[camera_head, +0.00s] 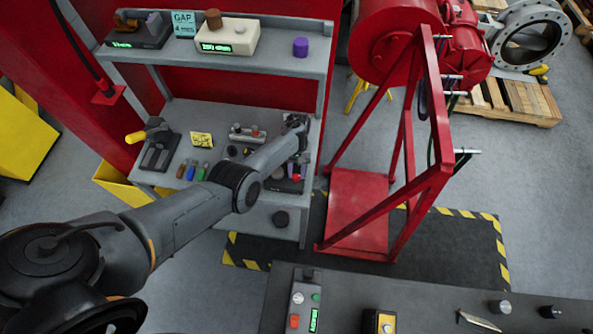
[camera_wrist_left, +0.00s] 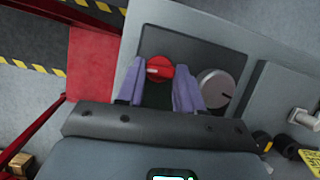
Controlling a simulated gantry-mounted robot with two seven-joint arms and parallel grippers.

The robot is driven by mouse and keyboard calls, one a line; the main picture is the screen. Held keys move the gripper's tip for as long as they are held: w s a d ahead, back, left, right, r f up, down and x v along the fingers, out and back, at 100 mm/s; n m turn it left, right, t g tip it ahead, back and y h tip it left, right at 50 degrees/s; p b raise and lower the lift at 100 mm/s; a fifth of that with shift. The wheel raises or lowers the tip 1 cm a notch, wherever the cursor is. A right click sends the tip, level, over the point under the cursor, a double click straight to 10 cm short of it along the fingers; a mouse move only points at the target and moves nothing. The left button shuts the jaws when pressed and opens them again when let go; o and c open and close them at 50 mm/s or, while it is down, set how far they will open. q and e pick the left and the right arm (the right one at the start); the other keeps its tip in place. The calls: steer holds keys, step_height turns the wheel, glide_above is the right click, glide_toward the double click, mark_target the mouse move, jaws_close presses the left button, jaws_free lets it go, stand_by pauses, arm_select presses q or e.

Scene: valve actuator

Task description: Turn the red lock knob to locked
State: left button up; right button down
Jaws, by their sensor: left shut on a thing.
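The red lock knob (camera_wrist_left: 159,68) is round with a small pale mark that lies toward the left of its face in the left wrist view. It sits on a dark panel (camera_wrist_left: 185,45). My left gripper (camera_wrist_left: 160,92) has its two purple-grey fingers on either side of the knob, shut on it. The fingers and gripper body hide part of the panel. In the head view the red knob (camera_head: 296,178) shows small at the right end of the bench, by the left gripper (camera_head: 297,168). My right gripper is not in view.
A silver dial (camera_wrist_left: 215,88) sits close beside the right finger in the left wrist view. On the bench are a yellow-handled valve (camera_head: 155,142), a yellow note (camera_head: 201,140) and several small coloured parts. A shelf (camera_head: 270,62) is above. A red frame (camera_head: 400,150) stands to the right.

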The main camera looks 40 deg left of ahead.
arm_select(q)
steer(key=o, duration=1)
steer(key=shift+o, duration=0.2)
steer(key=p+v, duration=0.1)
steer(key=v, duration=0.9)
steer(key=shift+r, duration=0.4)
steer(key=shift+w+a, duration=0.1)
